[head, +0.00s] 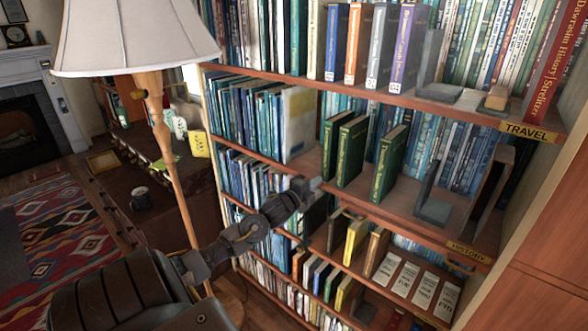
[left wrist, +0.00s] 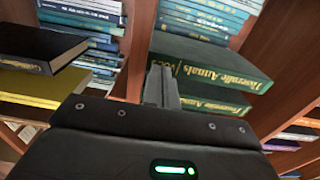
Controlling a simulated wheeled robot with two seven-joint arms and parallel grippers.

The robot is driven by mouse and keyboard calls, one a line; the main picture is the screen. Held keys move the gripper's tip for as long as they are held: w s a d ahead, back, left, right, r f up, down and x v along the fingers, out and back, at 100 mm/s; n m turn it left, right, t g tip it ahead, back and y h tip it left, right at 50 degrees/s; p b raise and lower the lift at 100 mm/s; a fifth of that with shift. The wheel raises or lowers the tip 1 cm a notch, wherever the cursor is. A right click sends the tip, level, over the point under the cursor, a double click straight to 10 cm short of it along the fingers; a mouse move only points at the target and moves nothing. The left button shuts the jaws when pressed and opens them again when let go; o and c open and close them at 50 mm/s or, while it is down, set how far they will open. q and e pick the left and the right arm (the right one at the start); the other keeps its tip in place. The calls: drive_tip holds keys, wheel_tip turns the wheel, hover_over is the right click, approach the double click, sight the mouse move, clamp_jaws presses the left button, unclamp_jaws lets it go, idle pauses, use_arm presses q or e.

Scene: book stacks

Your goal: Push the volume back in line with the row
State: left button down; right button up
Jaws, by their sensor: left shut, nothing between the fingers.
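Three green volumes with gold lettering stand upright on the middle shelf in the head view: a left one (head: 331,143), a middle one (head: 350,152) and a right one (head: 388,163). A gap separates the middle and right ones. I cannot tell surely which stands out of line. My left gripper (head: 309,186) is shut and empty, at the shelf front, left of and slightly below the left green volume. In the left wrist view, its fingers (left wrist: 161,86) point towards green spines (left wrist: 212,62); contact is unclear. My right gripper is out of view.
Grey bookends stand on the middle shelf (head: 433,207) and the shelf above. Blue books (head: 262,125) and a pale volume (head: 298,122) stand left of the green ones. A lamp (head: 138,40) stands left of the bookcase. The shelf right of the green volumes is partly bare.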

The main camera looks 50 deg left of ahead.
use_arm(q)
drive_tip(key=s+d+b, duration=0.1)
drive_tip(key=s+b, duration=0.2)
drive_tip(key=s, duration=0.9)
drive_tip(key=shift+d, duration=0.4)
drive_tip(key=shift+w, duration=0.1)
drive_tip(key=shift+r, duration=0.1)
